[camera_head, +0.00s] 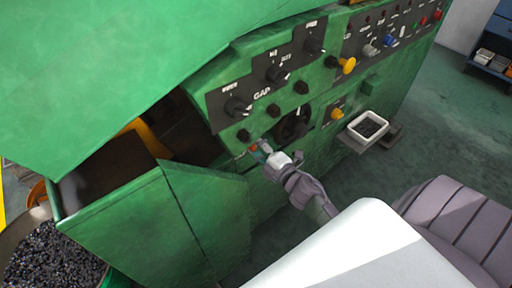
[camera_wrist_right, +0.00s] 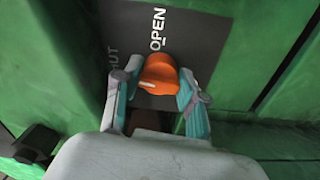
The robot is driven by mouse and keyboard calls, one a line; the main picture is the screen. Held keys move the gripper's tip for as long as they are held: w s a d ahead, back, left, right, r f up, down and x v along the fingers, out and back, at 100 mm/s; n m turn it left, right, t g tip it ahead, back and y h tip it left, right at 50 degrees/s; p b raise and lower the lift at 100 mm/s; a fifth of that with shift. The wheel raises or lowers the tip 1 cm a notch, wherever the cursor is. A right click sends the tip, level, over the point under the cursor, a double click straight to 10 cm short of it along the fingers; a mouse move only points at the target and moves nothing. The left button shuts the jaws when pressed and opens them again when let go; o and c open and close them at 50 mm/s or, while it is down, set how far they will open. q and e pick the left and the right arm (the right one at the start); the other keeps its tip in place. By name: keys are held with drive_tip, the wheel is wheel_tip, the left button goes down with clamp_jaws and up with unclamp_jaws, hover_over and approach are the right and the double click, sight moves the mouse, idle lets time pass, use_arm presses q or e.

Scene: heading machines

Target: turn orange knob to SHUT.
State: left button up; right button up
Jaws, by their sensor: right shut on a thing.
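The orange knob (camera_wrist_right: 158,75) sits on a dark plate marked OPEN and, partly hidden, "HUT" to its left. A white line on the knob's lower left face shows in the right wrist view. My right gripper (camera_wrist_right: 158,88) has its fingers on both sides of the knob and is shut on it. In the head view, my right gripper (camera_head: 262,152) is at the lower front of the green machine, and only a bit of the orange knob (camera_head: 253,148) shows beside it. My left gripper is not in view.
Black knobs (camera_head: 238,107) and a yellow knob (camera_head: 346,65) stick out from the panel above and right. A white tray (camera_head: 368,127) of dark parts is mounted to the right. An open green door (camera_head: 205,205) stands left of my gripper.

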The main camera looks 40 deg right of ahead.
drive_tip(key=shift+n, duration=0.6)
drive_tip(key=o, duration=1.1)
drive_tip(key=shift+o, duration=0.2)
drive_tip(key=shift+s, duration=0.1)
drive_tip(key=s, duration=1.1)
drive_tip(key=shift+s+d, duration=0.4)
